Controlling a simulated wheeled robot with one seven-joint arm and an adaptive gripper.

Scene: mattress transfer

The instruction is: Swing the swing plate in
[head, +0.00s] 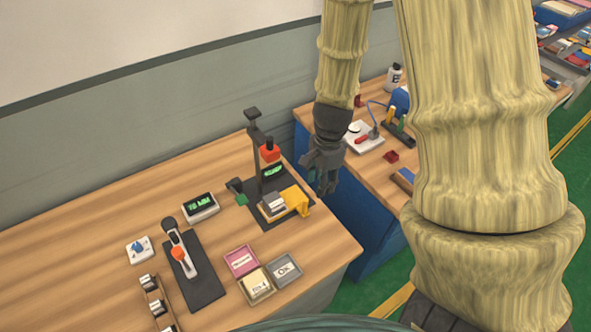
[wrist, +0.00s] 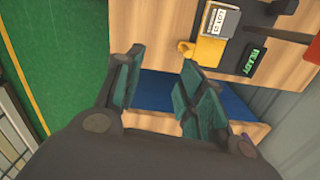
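A yellow plate (head: 297,199), which looks like the swing plate, sits at the right edge of a dark press-like fixture (head: 259,213) on the near wooden bench. It also shows in the wrist view (wrist: 208,52), beside a white-labelled block (wrist: 221,20). The block (head: 272,204) lies just left of the plate in the head view. The fixture has an upright post with a red-orange head (head: 269,151) and a green-lit display (head: 272,170). My gripper (head: 325,180) is open and empty, off the bench's edge, right of and apart from the plate; its fingers show in the wrist view (wrist: 160,90).
The near bench (head: 100,225) also holds a display box (head: 200,207), a dark stand with an orange-marked tool (head: 193,272) and small labelled trays (head: 284,270). A second bench with a blue side (head: 365,222) stands to the right, across a gap.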

